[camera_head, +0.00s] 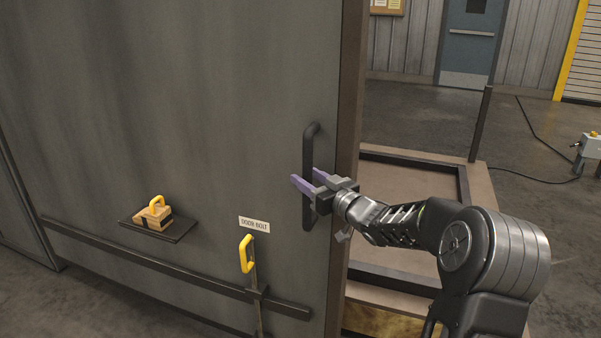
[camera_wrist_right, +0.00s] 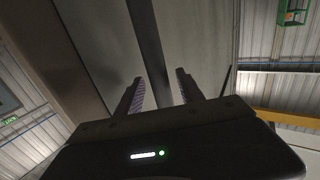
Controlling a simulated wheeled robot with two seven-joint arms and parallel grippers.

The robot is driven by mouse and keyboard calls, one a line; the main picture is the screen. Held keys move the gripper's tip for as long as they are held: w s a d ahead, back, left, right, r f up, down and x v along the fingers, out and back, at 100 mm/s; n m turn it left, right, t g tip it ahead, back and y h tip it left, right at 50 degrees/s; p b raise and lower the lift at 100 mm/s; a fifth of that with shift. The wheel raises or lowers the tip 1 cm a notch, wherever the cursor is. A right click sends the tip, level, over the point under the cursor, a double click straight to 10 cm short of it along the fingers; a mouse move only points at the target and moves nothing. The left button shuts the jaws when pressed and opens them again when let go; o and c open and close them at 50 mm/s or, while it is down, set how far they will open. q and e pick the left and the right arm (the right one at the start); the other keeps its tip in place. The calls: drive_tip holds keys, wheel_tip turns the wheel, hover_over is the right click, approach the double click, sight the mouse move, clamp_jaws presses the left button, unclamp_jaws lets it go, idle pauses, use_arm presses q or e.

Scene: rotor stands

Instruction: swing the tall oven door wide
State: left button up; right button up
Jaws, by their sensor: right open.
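The tall grey door (camera_head: 200,110) fills the left of the head view, its right edge along a brown post (camera_head: 350,100). A dark vertical bar handle (camera_head: 311,145) stands near that edge; a dark bar (camera_wrist_right: 151,45) also shows in the wrist view. My right gripper (camera_head: 307,177) is open at the handle, its purple fingers (camera_wrist_right: 160,80) on either side of the bar in the wrist view. Whether they touch it, I cannot tell. A yellow-handled lever (camera_head: 246,254) is below a white label (camera_head: 254,225) on the door. My left gripper is out of view.
A wooden block with a yellow grip (camera_head: 153,213) sits on a small dark shelf (camera_head: 178,229) on the door. A dark crossbar (camera_head: 150,260) runs low across it. Right of the post is a low brown-rimmed frame (camera_head: 400,155); open floor lies beyond.

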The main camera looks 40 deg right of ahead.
sight(301, 173)
drive_tip(key=w, duration=0.3)
drive_tip(key=shift+w, duration=0.2)
drive_tip(key=shift+c, duration=0.3)
clamp_jaws()
idle(1.0)
